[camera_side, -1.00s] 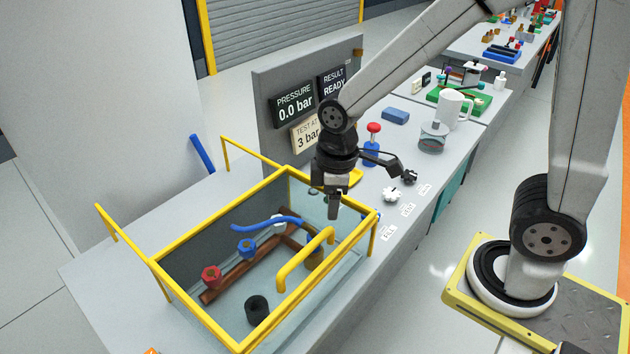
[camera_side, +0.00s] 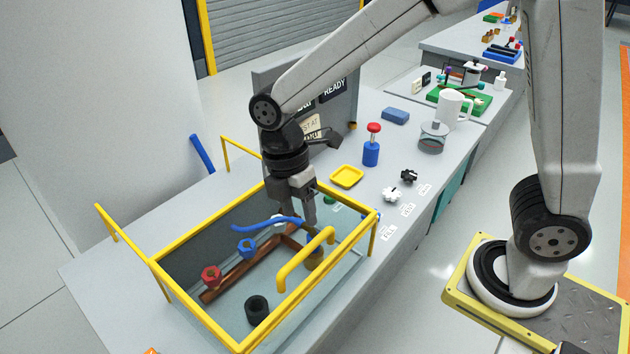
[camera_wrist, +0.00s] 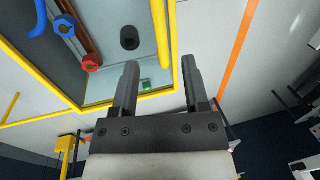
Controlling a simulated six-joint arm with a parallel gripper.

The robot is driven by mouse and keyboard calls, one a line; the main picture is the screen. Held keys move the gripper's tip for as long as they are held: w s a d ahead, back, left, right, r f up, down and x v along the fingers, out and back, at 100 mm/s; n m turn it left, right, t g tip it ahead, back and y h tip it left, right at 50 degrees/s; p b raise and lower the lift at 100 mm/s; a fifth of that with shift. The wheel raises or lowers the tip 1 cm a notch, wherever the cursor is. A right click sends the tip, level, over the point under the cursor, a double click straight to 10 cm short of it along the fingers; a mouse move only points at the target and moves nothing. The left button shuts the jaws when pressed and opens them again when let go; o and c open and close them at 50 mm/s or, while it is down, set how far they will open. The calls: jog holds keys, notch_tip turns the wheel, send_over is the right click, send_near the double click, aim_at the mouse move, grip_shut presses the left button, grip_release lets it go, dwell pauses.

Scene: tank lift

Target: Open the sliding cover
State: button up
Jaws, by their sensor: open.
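The tank (camera_side: 215,330) is a glass box with a yellow rim. A clear cover, hard to make out, seems to lie over it and carries a yellow bar handle (camera_side: 305,258). The handle also shows in the wrist view (camera_wrist: 159,30), ahead of my fingertips, beside the yellow rim. My gripper (camera_side: 306,214) is over the far part of the tank, left of and above the handle's far end. In the wrist view my gripper (camera_wrist: 158,70) has its two fingers wide apart with nothing between them, and it is apart from the handle.
In the tank are a brown pipe (camera_side: 228,284), a red valve (camera_side: 211,277), a blue valve (camera_side: 246,248) and a black ring (camera_side: 257,309). Yellow guard rails (camera_side: 118,230) rise at the left. A yellow tray (camera_side: 347,176), blue bottle (camera_side: 371,152) and knobs (camera_side: 392,194) stand beyond.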

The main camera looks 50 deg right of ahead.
aim_at(307, 247)
jog(key=shift+s+f, duration=0.25)
jog(key=shift+f, duration=0.95)
jog(key=shift+s+f, duration=0.2)
jog(key=shift+f, duration=1)
jog(key=shift+s+f, duration=0.25)
jog(key=shift+f, duration=0.95)
grip_shut()
